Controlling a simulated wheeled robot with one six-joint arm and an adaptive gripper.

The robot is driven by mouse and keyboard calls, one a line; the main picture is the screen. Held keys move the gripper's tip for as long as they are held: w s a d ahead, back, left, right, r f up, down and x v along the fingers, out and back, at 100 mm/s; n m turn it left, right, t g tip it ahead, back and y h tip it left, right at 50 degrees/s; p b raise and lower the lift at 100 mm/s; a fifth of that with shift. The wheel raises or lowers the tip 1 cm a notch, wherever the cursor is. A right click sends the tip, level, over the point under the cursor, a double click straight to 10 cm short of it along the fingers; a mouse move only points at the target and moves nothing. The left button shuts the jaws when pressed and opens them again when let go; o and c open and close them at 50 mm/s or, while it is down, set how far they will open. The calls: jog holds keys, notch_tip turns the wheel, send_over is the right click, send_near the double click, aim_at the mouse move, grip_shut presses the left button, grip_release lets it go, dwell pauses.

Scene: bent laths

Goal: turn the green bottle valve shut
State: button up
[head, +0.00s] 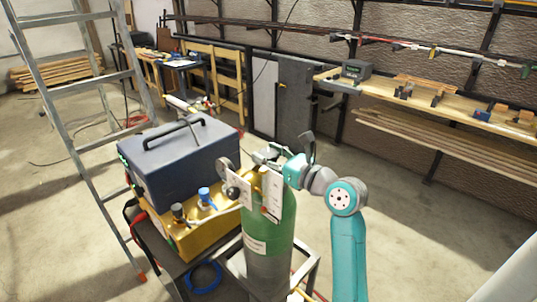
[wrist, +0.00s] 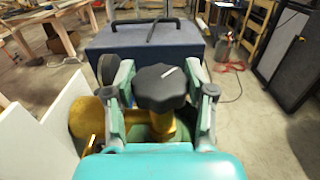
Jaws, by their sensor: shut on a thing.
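The green bottle (head: 270,225) stands upright on a cart, grey at its lower part, with white tags around its neck. Its valve knob (wrist: 162,87) is a dark lobed handwheel with a white mark on top, seen on a brass stem in the wrist view. My gripper (wrist: 160,92) has one finger on each side of the knob and is shut on it. In the head view my gripper (head: 268,157) is at the top of the bottle, reaching in from the right; the knob is hard to make out there.
A dark blue case (head: 185,155) with a black handle sits on a yellow box (head: 195,228) left of the bottle. A ladder (head: 85,110) stands further left. A long workbench (head: 440,105) runs along the back wall. Open floor lies to the right.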

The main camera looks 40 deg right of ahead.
jog(key=shift+m+h, duration=1.4)
jog(key=shift+h, duration=0.8)
jog(key=shift+g+h, duration=0.3)
jog(key=o, duration=1.2)
jog(key=shift+d+y, duration=0.1)
jog(key=shift+y, duration=0.4)
